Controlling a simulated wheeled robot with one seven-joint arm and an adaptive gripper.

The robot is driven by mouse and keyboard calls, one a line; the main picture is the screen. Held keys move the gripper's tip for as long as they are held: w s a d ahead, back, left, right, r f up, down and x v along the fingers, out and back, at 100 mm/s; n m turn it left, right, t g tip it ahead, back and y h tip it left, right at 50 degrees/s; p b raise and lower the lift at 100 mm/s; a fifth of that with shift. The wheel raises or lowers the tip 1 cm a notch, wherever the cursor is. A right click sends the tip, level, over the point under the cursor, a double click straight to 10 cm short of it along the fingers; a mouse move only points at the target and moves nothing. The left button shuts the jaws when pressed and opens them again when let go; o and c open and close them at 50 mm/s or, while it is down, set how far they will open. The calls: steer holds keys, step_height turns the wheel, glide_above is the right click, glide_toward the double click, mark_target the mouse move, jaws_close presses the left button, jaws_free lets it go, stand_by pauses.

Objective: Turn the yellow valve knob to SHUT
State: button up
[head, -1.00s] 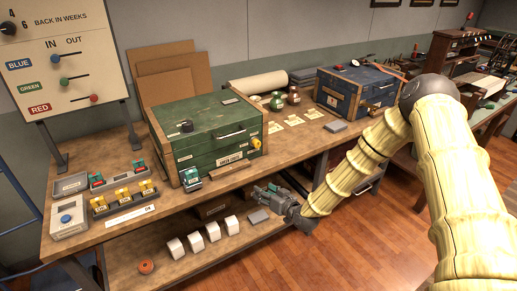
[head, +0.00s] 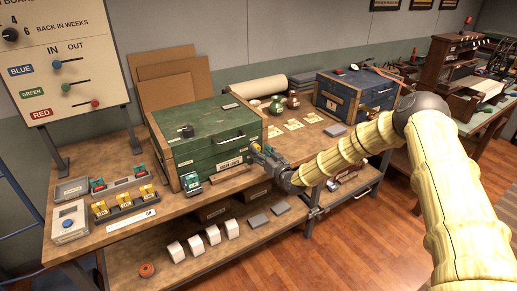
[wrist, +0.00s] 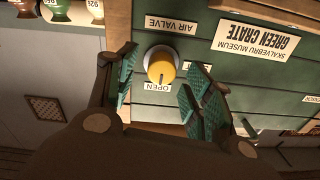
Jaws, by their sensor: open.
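The wrist view shows the crate upside down. The knob's dark pointer line runs toward the OPEN label (wrist: 157,87). My gripper (wrist: 162,80) is open, one finger on each side of the knob; I cannot tell whether either finger touches it. The right finger partly covers a pale label beside the knob.
The green crate (head: 213,149) stands on a wooden bench (head: 232,183). Papers (head: 293,124) and a blue crate (head: 356,92) are to the right. A lower shelf (head: 200,255) holds white blocks and grey slabs.

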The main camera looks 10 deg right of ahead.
steer(key=shift+x, duration=1.1)
steer(key=shift+a, duration=0.1)
steer(key=c, duration=1.1)
steer(key=shift+o, duration=0.2)
